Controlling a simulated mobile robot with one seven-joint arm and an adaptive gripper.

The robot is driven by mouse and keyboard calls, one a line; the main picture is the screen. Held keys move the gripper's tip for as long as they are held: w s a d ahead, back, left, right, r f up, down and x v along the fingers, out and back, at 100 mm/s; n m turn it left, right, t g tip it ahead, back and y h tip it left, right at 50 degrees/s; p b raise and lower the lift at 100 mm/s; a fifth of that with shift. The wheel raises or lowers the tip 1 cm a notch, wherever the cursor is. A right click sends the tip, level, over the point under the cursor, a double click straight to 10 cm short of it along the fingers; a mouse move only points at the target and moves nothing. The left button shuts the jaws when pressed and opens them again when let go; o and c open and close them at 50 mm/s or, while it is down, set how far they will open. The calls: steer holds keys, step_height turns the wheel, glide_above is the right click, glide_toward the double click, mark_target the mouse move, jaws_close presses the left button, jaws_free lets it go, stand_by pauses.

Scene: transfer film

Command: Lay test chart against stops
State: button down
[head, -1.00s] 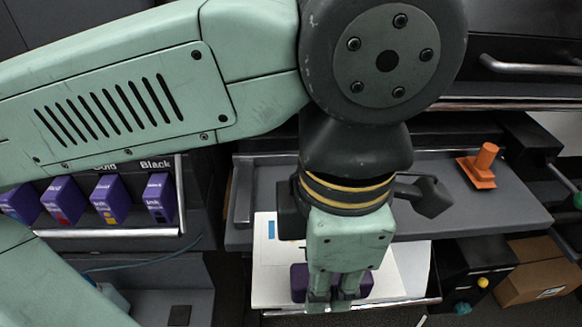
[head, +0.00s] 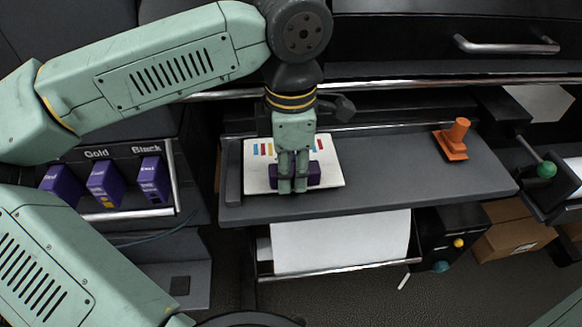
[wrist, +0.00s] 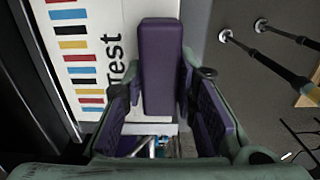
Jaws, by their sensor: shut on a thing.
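The test chart (head: 258,172) is a white plate with coloured patches and a purple block handle (head: 314,174). In the head view it is over the left end of the grey table (head: 400,185), close beside the dark left stop bar (head: 233,180) and near the rear rail. Whether it touches them or rests on the table I cannot tell. My gripper (head: 292,188) points down and is shut on the handle. In the wrist view the chart (wrist: 110,20) shows coloured patches and "Test" beside the handle (wrist: 162,65). My fingers hide part of the chart.
An orange stamp-like piece (head: 457,138) stands at the table's right. Below the front edge is a tray with white paper (head: 340,242). Purple cartridges (head: 103,185) sit in a rack at left. The table between chart and orange piece is clear.

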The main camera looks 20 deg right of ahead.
steer(key=shift+f, duration=0.8)
steer(key=c, duration=1.3)
jaws_free()
step_height(320, 180, up, 12)
steer(key=b, duration=0.2)
steer(key=shift+r, duration=0.2)
